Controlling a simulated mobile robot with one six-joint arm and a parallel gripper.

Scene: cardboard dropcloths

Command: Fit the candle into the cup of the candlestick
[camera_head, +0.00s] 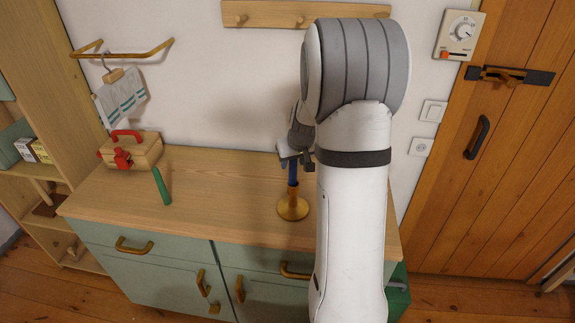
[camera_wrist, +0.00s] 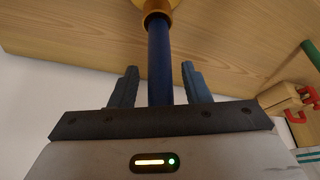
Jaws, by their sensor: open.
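The dark blue candle (camera_head: 293,172) stands upright on the brass-coloured candlestick (camera_head: 293,209) on the wooden cabinet top. In the wrist view the candle's (camera_wrist: 160,45) lower end meets the candlestick's gold cup (camera_wrist: 157,7) and appears to sit in it; how deep I cannot tell. My gripper (camera_wrist: 160,66) is open. Its two fingers are on either side of the candle, with a visible gap on each side. In the head view my gripper (camera_head: 295,160) is at the candle's upper part, and the candle's top is hidden behind it.
A green stick-like object (camera_head: 161,186) is on the cabinet top (camera_head: 225,195) to the left. A wooden box (camera_head: 131,150) with red fittings is behind it. The wall is close behind. The cabinet top between the green object and the candlestick is clear.

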